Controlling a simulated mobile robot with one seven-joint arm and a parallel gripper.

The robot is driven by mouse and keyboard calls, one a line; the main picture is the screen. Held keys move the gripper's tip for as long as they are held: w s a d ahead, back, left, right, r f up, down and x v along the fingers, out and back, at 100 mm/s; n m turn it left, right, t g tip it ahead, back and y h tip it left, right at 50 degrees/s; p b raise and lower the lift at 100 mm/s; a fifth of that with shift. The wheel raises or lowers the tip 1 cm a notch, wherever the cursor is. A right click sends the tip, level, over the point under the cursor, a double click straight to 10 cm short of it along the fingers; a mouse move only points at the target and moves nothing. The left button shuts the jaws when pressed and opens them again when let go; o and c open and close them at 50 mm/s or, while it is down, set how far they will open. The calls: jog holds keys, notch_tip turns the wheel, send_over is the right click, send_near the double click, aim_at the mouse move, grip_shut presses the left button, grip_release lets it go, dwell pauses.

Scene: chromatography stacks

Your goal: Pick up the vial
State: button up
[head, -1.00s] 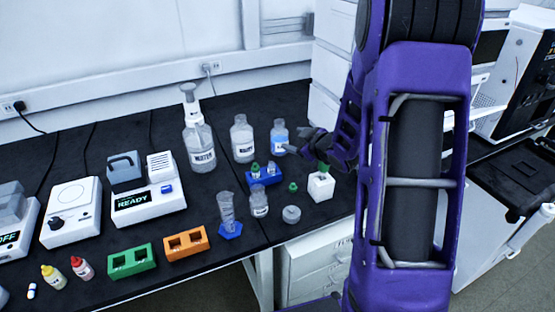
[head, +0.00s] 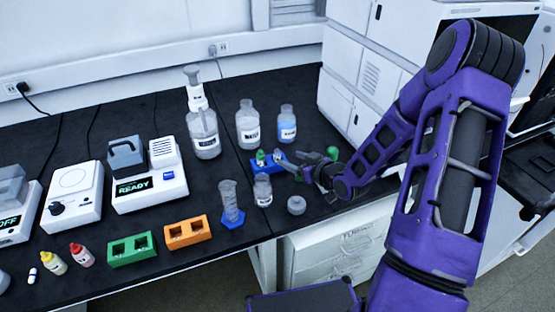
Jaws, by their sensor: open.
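A small blue rack (head: 258,170) stands on the black bench. A green-capped vial (head: 261,158) stands upright in its left part. My gripper (head: 284,160) is open and points left over the right end of the rack, just right of the green cap. Its fingers cover part of the rack, including the spot where a second small vial stood. I cannot tell whether that vial is between the fingers. A green top (head: 332,153) shows behind the gripper; the white block under it is hidden.
A glass jar (head: 262,191) and a round grey lid (head: 296,205) stand in front of the rack. Bottles (head: 247,130) (head: 287,128) stand behind it, with a wash bottle (head: 203,138) to the left. White cabinets (head: 350,105) stand at the back right.

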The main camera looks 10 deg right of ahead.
aim_at(279, 154)
jog(key=x, duration=0.9)
jog(key=shift+w, duration=0.25)
grip_shut()
